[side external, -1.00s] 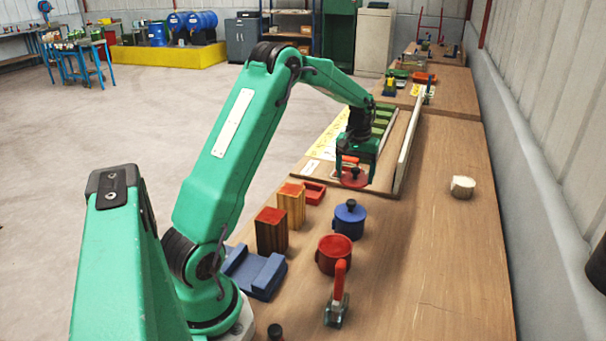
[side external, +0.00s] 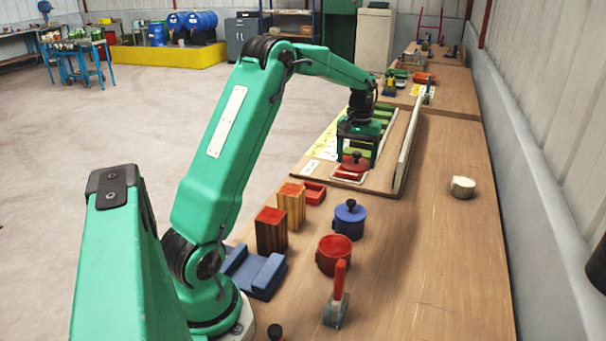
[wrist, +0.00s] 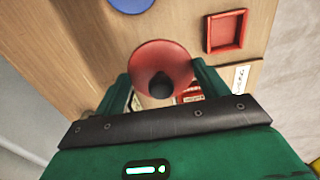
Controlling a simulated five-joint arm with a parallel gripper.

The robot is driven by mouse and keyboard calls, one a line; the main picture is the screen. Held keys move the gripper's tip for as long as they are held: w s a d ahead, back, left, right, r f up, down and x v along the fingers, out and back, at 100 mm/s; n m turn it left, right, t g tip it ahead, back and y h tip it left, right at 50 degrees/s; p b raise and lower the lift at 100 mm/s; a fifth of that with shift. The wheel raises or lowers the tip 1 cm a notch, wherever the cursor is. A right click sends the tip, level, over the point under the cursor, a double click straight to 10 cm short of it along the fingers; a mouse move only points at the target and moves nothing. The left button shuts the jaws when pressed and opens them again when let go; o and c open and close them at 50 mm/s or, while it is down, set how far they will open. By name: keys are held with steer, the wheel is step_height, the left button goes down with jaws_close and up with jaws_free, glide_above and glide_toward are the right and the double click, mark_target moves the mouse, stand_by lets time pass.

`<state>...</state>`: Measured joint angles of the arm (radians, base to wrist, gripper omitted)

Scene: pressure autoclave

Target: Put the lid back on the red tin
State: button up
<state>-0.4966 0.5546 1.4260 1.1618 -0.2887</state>
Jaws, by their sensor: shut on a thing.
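The red lid (side external: 355,163) with a black knob is held in my gripper (side external: 357,156), over the board. In the wrist view the lid (wrist: 160,58) sits between the green fingers of my gripper (wrist: 161,86), with its dark knob (wrist: 161,87) facing the camera. The red tin (side external: 333,258) stands upright and open on the bench, nearer the side camera than my gripper. The finger contact is partly hidden.
A blue lidded tin (side external: 348,221) stands just behind the red tin. Two wooden blocks with red tops (side external: 271,232), a small red tray (side external: 314,193) and a red-handled tool (side external: 338,297) are nearby. A low rail (side external: 408,150) edges the board. The bench's right side is mostly clear.

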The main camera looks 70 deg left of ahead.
steer(key=r, duration=0.3)
steer(key=shift+s+d+r, duration=0.15)
steer(key=shift+d+r, duration=0.2)
steer(key=shift+d, duration=0.05)
steer(key=shift+s+d+r, duration=0.1)
steer(key=shift+s+d, duration=0.05)
steer(key=shift+d, duration=0.2)
steer(key=s+d+r, duration=0.1)
steer(key=s+d, duration=0.4)
steer(key=d, duration=0.3)
glide_above(335, 247)
step_height(335, 247, down, 6)
steer(key=shift+f, duration=0.25)
steer(key=shift+f, duration=0.2)
steer(key=shift+f, duration=3)
steer(key=shift+f, duration=0.15)
